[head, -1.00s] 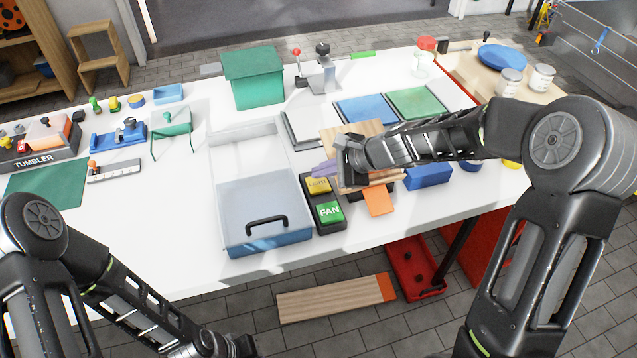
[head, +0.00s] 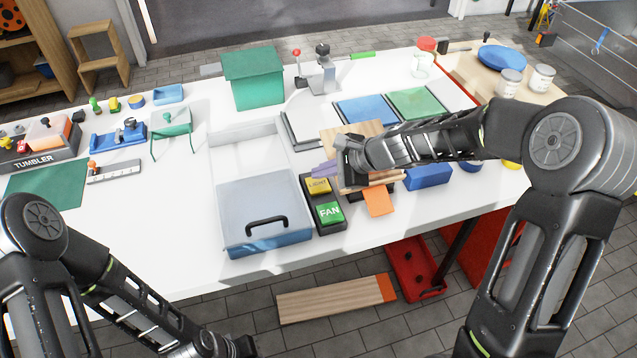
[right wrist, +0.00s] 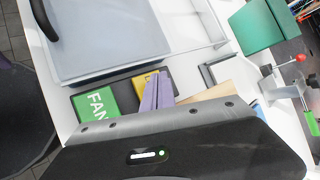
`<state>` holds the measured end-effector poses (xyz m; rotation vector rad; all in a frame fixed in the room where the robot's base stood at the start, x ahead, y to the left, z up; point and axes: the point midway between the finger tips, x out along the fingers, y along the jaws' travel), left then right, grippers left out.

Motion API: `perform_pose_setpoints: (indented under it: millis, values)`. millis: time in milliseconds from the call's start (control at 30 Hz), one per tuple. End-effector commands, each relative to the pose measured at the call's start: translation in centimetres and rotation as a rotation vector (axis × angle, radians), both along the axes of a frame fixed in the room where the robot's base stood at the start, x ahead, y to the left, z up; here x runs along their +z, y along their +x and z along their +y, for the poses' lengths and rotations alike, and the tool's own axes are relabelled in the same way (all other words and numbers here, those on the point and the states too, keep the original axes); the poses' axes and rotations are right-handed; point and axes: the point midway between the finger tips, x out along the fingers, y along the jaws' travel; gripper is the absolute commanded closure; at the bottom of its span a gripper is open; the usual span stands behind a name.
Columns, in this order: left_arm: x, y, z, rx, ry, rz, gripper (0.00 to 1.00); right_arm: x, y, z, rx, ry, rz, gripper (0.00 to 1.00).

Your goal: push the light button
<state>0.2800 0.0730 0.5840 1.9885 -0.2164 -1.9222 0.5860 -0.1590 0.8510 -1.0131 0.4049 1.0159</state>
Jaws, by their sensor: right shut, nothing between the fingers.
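The yellow light button (head: 318,186) sits at the far end of a dark button box (head: 331,225), behind the green FAN button (head: 329,212). My right gripper (head: 324,168) has purple fingers, shut and empty, at the far right edge of the yellow button. In the right wrist view the shut fingers (right wrist: 157,92) overlap the yellow button (right wrist: 142,81) and hide part of it. I cannot tell whether they touch it. My left gripper (head: 240,346) is low at the bottom edge, away from the box, and its fingers do not show clearly.
A lidded blue-grey bin (head: 265,238) with a black handle stands just left of the button box. An orange piece (head: 379,202) and wooden boards (head: 355,136) lie close to the right gripper. A blue block (head: 428,176) is further right. The front left tabletop is clear.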

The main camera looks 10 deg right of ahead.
Motion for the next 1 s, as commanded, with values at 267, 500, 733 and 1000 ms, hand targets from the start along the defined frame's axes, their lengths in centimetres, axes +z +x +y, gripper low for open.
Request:
perform_pose_setpoints:
  millis: [267, 500, 733, 1000]
  values:
    - [0.0, 0.0, 0.0, 0.000, 0.000, 0.000, 1.00, 0.0, 0.0, 0.0, 0.000, 0.000, 0.000, 1.00]
    - [0.0, 0.0, 0.0, 0.000, 0.000, 0.000, 1.00, 0.0, 0.0, 0.0, 0.000, 0.000, 0.000, 1.00]
    - [-0.9, 0.0, 0.0, 0.000, 0.000, 0.000, 1.00, -0.8, 0.0, 0.0, 0.000, 0.000, 0.000, 1.00]
    - [-0.9, 0.0, 0.0, 0.000, 0.000, 0.000, 1.00, -0.9, 0.0, 0.0, 0.000, 0.000, 0.000, 1.00]
